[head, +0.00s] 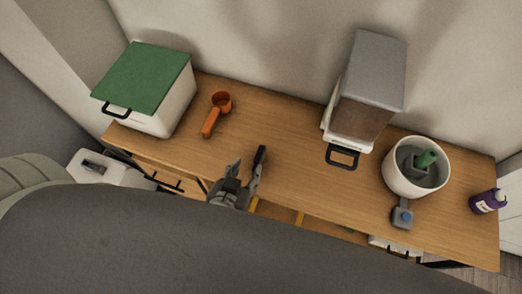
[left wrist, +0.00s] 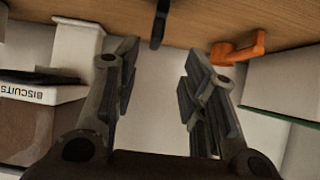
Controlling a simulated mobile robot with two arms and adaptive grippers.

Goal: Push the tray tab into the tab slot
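My left gripper (head: 249,163) is over the middle of the wooden counter, empty, with its two fingers apart. The left wrist view also shows its open fingers (left wrist: 160,58) with nothing between them. A biscuit container (head: 368,112) with a grey top, brown body and white base stands right of the gripper, clearly apart from it. A black handle (head: 342,157) sticks out at its front. The container's upside-down BISCUITS label (left wrist: 28,93) shows in the left wrist view. I cannot make out the tray tab or tab slot for certain. My right gripper is not in view.
A white box with a green lid (head: 142,77) and black handle stands at left, near an orange scoop (head: 213,112). A white pot (head: 416,167) and purple bottle (head: 487,202) stand at right. A dark object (left wrist: 160,22) shows beyond the fingers. The middle counter (head: 290,150) is free.

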